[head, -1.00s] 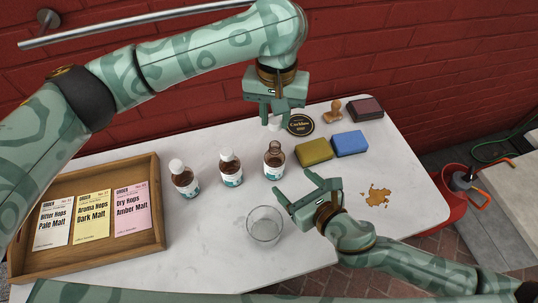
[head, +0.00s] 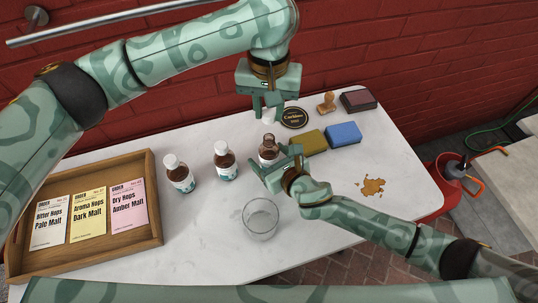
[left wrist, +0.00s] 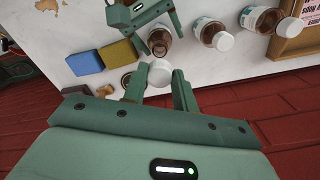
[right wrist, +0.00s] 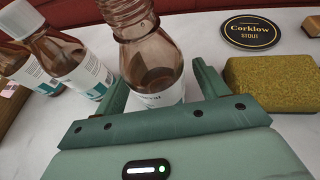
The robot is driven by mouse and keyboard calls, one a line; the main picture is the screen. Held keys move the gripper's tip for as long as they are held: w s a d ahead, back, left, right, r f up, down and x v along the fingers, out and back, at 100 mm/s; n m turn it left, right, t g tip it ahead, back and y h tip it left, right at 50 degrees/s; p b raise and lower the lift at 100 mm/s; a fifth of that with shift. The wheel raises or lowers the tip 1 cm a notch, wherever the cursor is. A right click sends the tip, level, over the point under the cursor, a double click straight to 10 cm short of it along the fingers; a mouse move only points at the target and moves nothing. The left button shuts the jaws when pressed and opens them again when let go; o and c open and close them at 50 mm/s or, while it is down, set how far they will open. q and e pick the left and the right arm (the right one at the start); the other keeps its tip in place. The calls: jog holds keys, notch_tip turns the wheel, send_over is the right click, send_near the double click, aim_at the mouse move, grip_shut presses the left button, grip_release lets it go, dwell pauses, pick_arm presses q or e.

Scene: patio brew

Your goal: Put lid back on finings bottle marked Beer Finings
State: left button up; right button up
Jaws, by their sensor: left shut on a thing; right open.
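The open brown bottle (head: 268,150) stands upright on the table with a bare threaded neck. It also shows in the right wrist view (right wrist: 152,60), where its label is mostly cut off by my gripper. My right gripper (head: 277,162) is open, its fingers on either side of this bottle with gaps visible. My left gripper (head: 263,106) is shut on a white lid (head: 268,117), held behind the open bottle. The lid also shows between the fingers in the left wrist view (left wrist: 159,76). I cannot read the bottle's label.
Two capped brown bottles (head: 225,162) (head: 179,175) stand to the left. A glass (head: 261,219) is in front. Yellow (head: 314,142) and blue (head: 343,133) sponges, a Corklow coaster (head: 293,118), a stamp (head: 327,102) and a wooden tray (head: 155,205) with cards lie around. A brown spill (head: 371,187) is at right.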

jog(key=shift+w+a+f, duration=0.3)
jog(key=shift+w+a, duration=0.1)
jog(key=shift+w, duration=0.15)
jog(key=shift+c, duration=0.3)
jog(key=c, duration=1.4)
pick_arm(q)
jog(key=shift+s+f, duration=0.1)
jog(key=shift+f, duration=2.4)
jog(key=shift+f, duration=0.9)
jog(key=shift+f, duration=0.5)
